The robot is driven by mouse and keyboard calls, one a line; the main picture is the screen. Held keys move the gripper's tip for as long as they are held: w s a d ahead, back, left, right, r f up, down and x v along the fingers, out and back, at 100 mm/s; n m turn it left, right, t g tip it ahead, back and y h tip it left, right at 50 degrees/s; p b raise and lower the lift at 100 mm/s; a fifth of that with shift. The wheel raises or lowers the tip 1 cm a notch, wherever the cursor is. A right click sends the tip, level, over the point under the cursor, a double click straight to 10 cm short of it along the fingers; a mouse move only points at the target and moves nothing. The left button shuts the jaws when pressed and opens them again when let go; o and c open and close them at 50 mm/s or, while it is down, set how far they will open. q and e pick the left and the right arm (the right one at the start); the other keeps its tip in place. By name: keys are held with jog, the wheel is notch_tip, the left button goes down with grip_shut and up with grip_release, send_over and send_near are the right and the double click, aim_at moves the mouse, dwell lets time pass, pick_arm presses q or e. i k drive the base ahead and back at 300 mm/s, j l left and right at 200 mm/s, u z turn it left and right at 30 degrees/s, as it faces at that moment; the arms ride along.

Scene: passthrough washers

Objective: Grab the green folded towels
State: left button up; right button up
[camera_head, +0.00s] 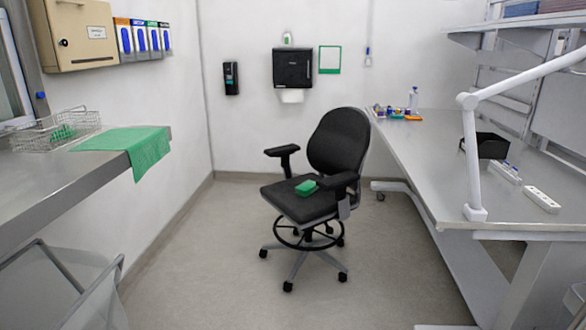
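A small green folded towel (306,187) lies on the seat of the black chair (290,203) in the middle of the room. A larger green cloth (133,146) lies flat on the left metal counter (50,180) and hangs over its edge. More green material (63,132) shows inside the wire basket (40,136) on that counter; I cannot tell whether it is folded. Neither of my grippers is in view.
The long right bench (450,165) holds a black bin (485,146), a white lamp arm (472,160), power strips (541,200) and a spray bottle (413,101). A grey-framed bin (75,290) stands at lower left. The floor (210,265) before the chair is clear.

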aim_at(305, 189)
jog(key=i+z, duration=0.1)
jog(key=i, duration=0.95)
jog(key=i+j, duration=0.2)
jog(key=i, duration=0.8)
jog(key=l+z, duration=0.05)
